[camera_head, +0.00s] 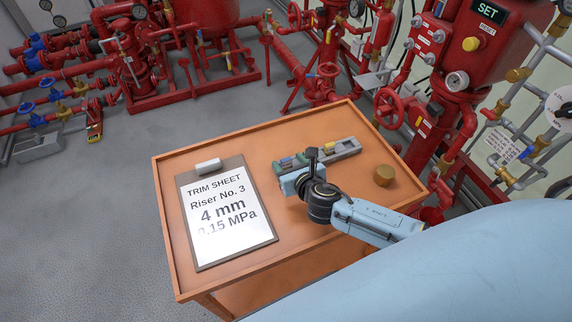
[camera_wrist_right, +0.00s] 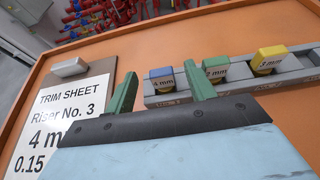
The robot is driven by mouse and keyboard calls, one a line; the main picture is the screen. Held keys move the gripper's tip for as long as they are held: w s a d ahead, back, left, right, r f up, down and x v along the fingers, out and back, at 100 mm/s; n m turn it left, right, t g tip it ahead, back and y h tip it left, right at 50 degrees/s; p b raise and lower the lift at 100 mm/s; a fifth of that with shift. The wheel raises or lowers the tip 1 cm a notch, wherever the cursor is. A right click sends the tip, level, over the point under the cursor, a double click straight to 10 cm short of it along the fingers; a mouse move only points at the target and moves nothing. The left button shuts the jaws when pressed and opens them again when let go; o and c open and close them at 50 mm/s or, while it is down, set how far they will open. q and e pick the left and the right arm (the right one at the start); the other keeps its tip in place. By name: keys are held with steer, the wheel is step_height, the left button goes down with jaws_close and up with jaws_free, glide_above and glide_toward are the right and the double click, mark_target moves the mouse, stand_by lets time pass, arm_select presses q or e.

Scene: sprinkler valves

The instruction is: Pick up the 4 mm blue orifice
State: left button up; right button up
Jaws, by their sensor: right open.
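My left gripper is not in view.
A green 2 mm orifice (camera_wrist_right: 215,68) and a yellow 3 mm orifice (camera_wrist_right: 268,59) sit in the same rack, right of the blue one. A trim sheet clipboard (camera_head: 225,215) lies left on the orange table (camera_head: 168,215). Red pipework stands behind.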

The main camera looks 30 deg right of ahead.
mark_target(287, 161)
steer(key=x, duration=0.2)
steer(key=b+x, duration=0.1)
steer(key=x, duration=0.2)
steer(key=shift+f, duration=0.4)
steer(key=shift+r, duration=0.1)
steer(key=c, duration=1.1)
